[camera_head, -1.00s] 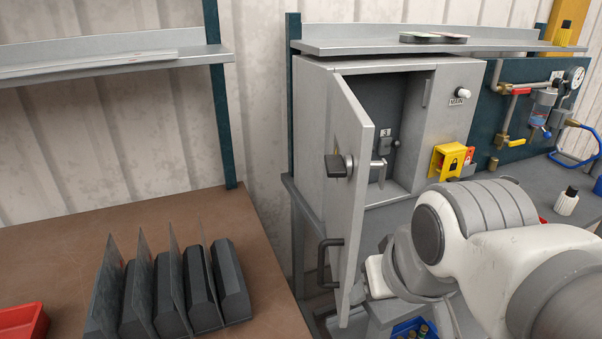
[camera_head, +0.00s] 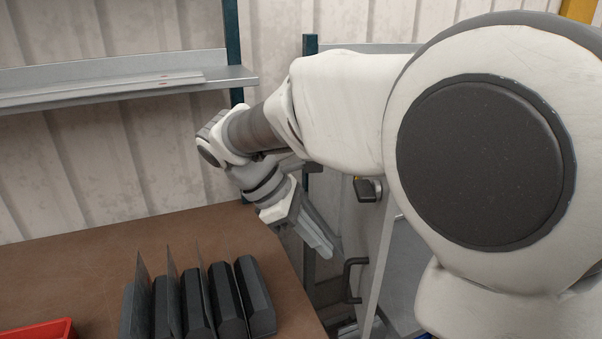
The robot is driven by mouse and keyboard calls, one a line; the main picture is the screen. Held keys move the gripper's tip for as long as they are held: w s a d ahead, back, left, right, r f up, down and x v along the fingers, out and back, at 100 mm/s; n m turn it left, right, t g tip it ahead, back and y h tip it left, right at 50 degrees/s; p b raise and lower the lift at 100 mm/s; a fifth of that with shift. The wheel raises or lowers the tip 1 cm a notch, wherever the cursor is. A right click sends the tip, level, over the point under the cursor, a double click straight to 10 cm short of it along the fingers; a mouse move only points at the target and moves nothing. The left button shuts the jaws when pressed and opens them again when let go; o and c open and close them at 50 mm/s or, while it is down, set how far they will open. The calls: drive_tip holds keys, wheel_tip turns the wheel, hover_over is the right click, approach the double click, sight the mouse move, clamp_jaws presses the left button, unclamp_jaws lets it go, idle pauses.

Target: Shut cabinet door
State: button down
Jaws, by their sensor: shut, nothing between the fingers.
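The grey cabinet door (camera_head: 362,232) stands open, seen nearly edge-on, at the centre right. Its dark pull handle (camera_head: 352,280) is on the left-facing outer side, low down. A dark latch knob (camera_head: 369,189) sits higher on the same side. My gripper (camera_head: 328,250) is shut and empty, pointing down and right. In the picture it is left of the door, on its outer side, just above and left of the pull handle. I cannot tell whether it touches the door. My arm hides most of the cabinet body and its opening.
A brown workbench (camera_head: 200,235) fills the lower left, with several dark bent-plate pieces (camera_head: 197,300) and a red bin (camera_head: 38,331) on it. A wall shelf (camera_head: 120,85) is at the upper left. A dark teal post (camera_head: 309,262) stands behind my gripper.

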sight(349, 266)
drive_tip(key=w+a+n+h, duration=0.2)
drive_tip(key=a+n, duration=0.1)
drive_tip(key=a, duration=0.1)
drive_tip(key=x, duration=0.8)
drive_tip(key=d+r+x, duration=0.1)
drive_tip(key=x, duration=0.3)
drive_tip(key=shift+w+d+f, duration=0.1)
drive_tip(key=shift+w+f, duration=0.05)
drive_tip(key=shift+f, duration=0.05)
drive_tip(key=shift+d, duration=0.7)
